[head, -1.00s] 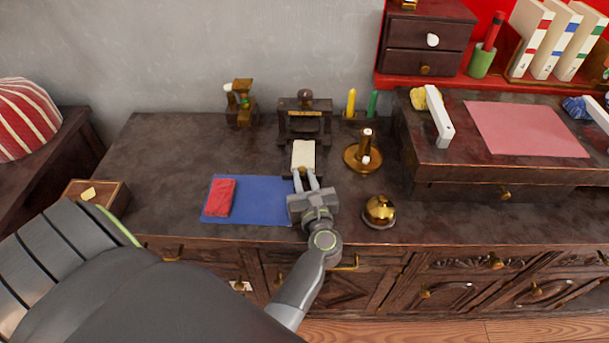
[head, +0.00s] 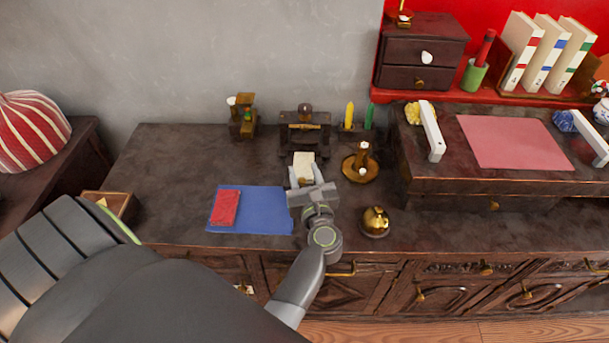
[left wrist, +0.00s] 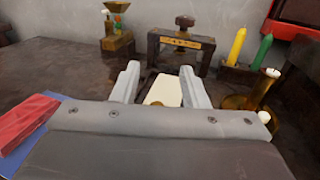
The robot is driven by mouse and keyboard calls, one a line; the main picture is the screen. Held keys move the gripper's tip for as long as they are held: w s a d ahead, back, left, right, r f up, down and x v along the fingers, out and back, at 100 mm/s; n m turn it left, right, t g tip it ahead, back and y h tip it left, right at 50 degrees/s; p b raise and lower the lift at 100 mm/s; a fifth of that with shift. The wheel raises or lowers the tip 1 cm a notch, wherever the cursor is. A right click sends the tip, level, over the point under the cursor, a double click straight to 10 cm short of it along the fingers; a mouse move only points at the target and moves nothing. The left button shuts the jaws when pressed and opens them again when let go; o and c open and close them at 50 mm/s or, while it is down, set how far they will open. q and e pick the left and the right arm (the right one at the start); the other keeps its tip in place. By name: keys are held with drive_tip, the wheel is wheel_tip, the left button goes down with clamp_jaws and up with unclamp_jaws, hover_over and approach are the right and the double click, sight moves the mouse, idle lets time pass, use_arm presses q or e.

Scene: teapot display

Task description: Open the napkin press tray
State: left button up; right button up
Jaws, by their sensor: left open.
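The napkin press (head: 304,130) is a dark wooden frame with a round knob on top, at the back of the cabinet top. It also shows in the left wrist view (left wrist: 182,47). Its dark tray, with a white napkin (head: 304,164), lies in front of the frame; how far out it stands I cannot tell. In the left wrist view the napkin (left wrist: 165,90) lies between my fingers, with a small brass knob (left wrist: 155,103) at its near end. My left gripper (head: 305,178) is open, one finger on each side of the tray's front; contact is unclear. My right gripper is not in view.
A brass bell (head: 375,221) and a candle holder (head: 360,170) stand close on the right. Yellow and green candles (head: 349,115) stand behind.

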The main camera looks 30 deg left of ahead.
use_arm(q)
wheel_tip(320, 180, up, 4)
drive_tip(key=shift+f+p, duration=0.25)
drive_tip(key=shift+p, duration=0.8)
